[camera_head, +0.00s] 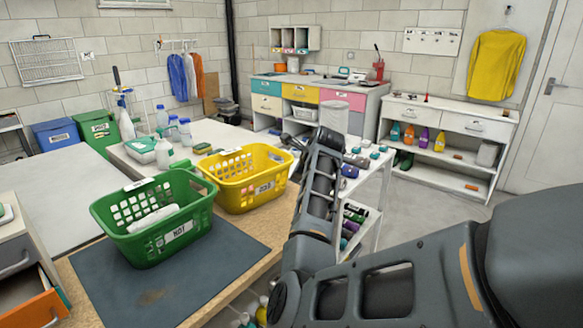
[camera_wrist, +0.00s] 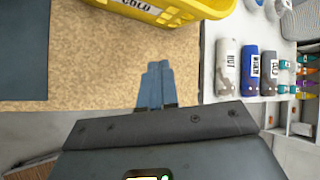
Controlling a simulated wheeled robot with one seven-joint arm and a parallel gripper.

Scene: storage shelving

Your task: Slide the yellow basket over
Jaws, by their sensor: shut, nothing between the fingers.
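The yellow basket (camera_head: 250,183) stands upright on the wooden bench top in the head view, just behind and right of a green basket (camera_head: 152,219). Its front carries a "COLD" label, which also shows on the yellow basket (camera_wrist: 160,10) at the top of the wrist view. My gripper (camera_wrist: 155,72) is shut and empty in the wrist view. Its fingers point toward the yellow basket over bare wood, with a visible gap between them. In the head view my arm is right of the basket and the fingertips are not clearly visible.
The green basket, labelled "HOT", sits on a dark mat (camera_head: 160,285). A shelf unit (camera_wrist: 215,45) with several labelled rolls stands right of the bench. Several bottles (camera_head: 174,130) stand behind the baskets. Bare wood (camera_wrist: 100,65) lies in front of the yellow basket.

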